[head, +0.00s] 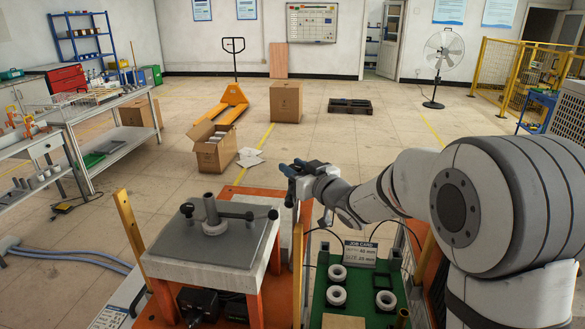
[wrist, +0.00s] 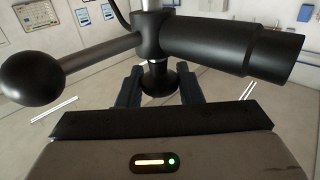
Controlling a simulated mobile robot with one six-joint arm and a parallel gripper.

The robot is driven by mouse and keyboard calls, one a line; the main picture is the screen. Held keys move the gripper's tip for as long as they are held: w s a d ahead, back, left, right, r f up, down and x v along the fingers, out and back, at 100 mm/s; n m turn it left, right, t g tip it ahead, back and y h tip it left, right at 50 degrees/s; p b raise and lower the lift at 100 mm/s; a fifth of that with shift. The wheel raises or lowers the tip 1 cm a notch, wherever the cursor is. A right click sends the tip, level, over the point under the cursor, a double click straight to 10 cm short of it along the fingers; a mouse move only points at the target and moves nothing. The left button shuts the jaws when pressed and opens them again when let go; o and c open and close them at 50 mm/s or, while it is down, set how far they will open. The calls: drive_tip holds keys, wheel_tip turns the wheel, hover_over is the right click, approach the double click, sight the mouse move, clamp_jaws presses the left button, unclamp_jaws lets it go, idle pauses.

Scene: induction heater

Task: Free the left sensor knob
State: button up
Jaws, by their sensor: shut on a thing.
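My gripper (head: 290,168) is beyond the right rear of the heater's grey top plate (head: 180,242) in the head view. On the plate stand a grey upright post (head: 211,212), a black ball knob at left (head: 187,209) and another at right (head: 273,213).
Open floor with cartons (head: 215,152) and a pallet truck (head: 230,102) lies behind.

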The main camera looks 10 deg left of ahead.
drive_tip(key=shift+c, duration=0.9)
drive_tip(key=shift+w+r+n+g+y+p, duration=0.1)
drive_tip(key=shift+r+n+g+y+p, duration=0.05)
drive_tip(key=shift+n+g+y+p, duration=0.45)
drive_tip(key=n+g+y+p, duration=0.1)
drive_tip(key=n+g+p, duration=0.1)
drive_tip(key=g, duration=0.1)
drive_tip(key=shift+y, duration=0.3)
drive_tip(key=shift+n+g+y, duration=0.4)
drive_tip(key=shift+n+g, duration=0.3)
drive_tip(key=shift+g, duration=0.3)
drive_tip(key=o, duration=0.9)
